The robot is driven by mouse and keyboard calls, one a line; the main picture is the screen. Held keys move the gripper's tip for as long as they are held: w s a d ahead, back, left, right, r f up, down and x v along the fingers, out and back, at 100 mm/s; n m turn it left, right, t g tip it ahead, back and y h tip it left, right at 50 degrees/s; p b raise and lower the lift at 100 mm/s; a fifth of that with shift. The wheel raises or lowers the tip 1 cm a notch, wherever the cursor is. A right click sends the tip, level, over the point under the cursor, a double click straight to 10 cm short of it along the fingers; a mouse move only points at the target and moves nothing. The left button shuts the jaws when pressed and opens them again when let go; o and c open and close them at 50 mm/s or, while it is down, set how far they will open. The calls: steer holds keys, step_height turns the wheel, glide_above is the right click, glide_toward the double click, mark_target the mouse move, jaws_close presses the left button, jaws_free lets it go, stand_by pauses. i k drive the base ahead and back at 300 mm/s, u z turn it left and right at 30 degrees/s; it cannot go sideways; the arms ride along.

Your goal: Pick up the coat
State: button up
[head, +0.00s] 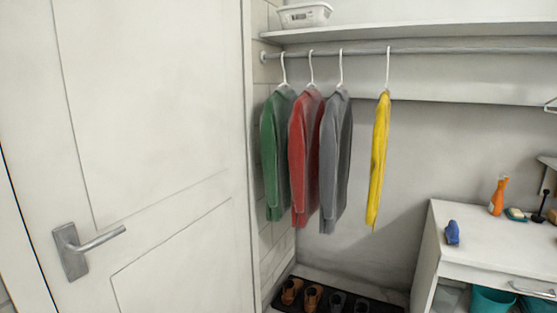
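Several garments hang on white hangers from a metal rail (440,50) under a shelf. From left to right they are a green coat (273,155), a red coat (304,160), a grey coat (336,165) and a thin yellow garment (379,160). The green, red and grey ones hang close together, partly overlapping. The yellow one hangs apart to the right, seen nearly edge-on. I cannot tell which one is the task's coat. My gripper is not in view.
A white door (150,150) with a lever handle fills the left. Shoes stand on a dark tray (377,305) below the garments. A white cabinet (480,235) at right holds an orange bottle (497,198) and a blue object (452,232). A white basket (305,15) sits on the shelf (420,29).

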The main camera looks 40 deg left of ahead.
mark_target(274, 117)
steer(key=u, duration=1.3)
steer(key=i, duration=1.7)
steer(key=z, duration=0.05)
